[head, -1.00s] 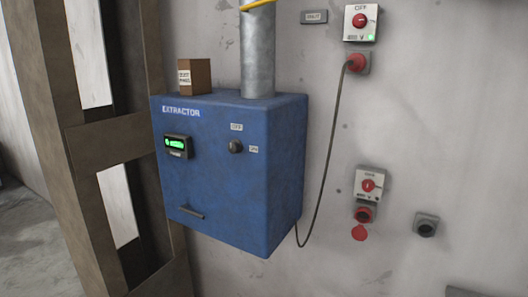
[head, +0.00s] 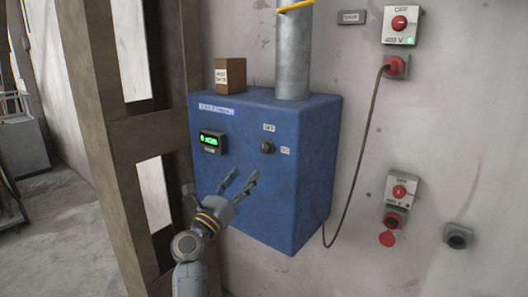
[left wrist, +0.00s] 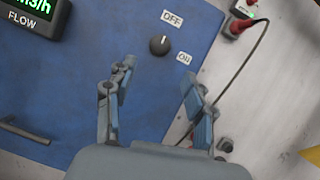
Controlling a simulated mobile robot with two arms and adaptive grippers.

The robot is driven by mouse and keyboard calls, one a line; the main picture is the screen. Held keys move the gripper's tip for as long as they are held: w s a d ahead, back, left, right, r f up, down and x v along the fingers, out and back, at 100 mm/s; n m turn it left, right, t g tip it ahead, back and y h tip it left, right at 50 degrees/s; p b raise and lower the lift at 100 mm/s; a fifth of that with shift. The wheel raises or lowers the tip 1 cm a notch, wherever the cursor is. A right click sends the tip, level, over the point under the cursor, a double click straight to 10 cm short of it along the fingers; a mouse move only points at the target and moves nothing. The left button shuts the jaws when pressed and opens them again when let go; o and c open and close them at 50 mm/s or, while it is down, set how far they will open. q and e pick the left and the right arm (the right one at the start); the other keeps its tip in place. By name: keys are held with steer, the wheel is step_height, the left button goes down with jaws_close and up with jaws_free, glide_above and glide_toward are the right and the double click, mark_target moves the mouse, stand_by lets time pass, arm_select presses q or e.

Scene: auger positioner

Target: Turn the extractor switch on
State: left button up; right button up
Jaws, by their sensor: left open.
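The blue extractor box (head: 262,205) hangs on the wall in the head view. Its switch, a small dark round knob (head: 267,147), sits on the front face between an OFF label (head: 269,127) above and an ON label (head: 286,150) to the right. The knob also shows in the left wrist view (left wrist: 159,45), its pale mark pointing up toward OFF. My left gripper (head: 241,180) is open and empty in front of the box, below and left of the knob in the head view. In the left wrist view the knob lies beyond the open fingers, apart from them. My right gripper is out of view.
A green-lit flow display (head: 211,141) is left of the knob. A small brown box (head: 230,76) and a metal pipe (head: 293,55) stand on top. A cable (head: 358,150) hangs to the right, near red-knobbed wall switches (head: 400,24). A brown post (head: 95,130) stands at left.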

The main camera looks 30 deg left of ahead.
mark_target(263, 151)
arm_select(q)
steer(key=p+x, duration=0.2)
steer(key=x, duration=0.8)
steer(key=shift+c, duration=0.2)
jaws_close()
